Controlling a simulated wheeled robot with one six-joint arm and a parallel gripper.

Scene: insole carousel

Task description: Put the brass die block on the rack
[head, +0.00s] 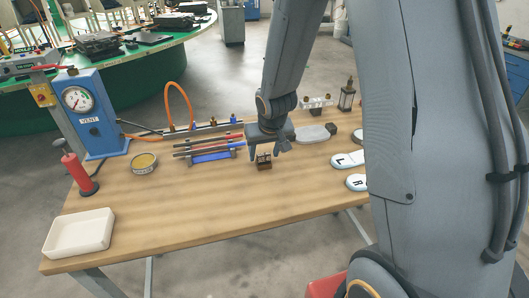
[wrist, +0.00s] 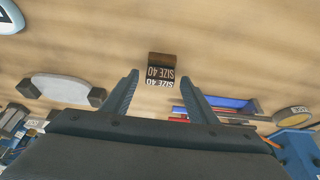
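A small brown, brass-toned block with dark "SIZE 40" faces, which looks like the brass die block (head: 264,161), sits on the wooden table. The wrist view shows it too (wrist: 162,67), just beyond my fingertips and roughly centred between them. My gripper (head: 267,150) is low over the table at the block; in the wrist view its two fingers (wrist: 160,80) are spread with nothing between them. Whether they touch the block is not clear. A low blue holder with red and dark rods, possibly the rack (head: 211,157), lies left of the block; it also shows in the wrist view (wrist: 228,102).
White pads marked L (head: 346,160) and R (head: 356,182) lie right. A round tin (head: 144,163), red pump (head: 76,172), blue gauge box (head: 95,115) and white tray (head: 79,233) are left. The front middle is clear.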

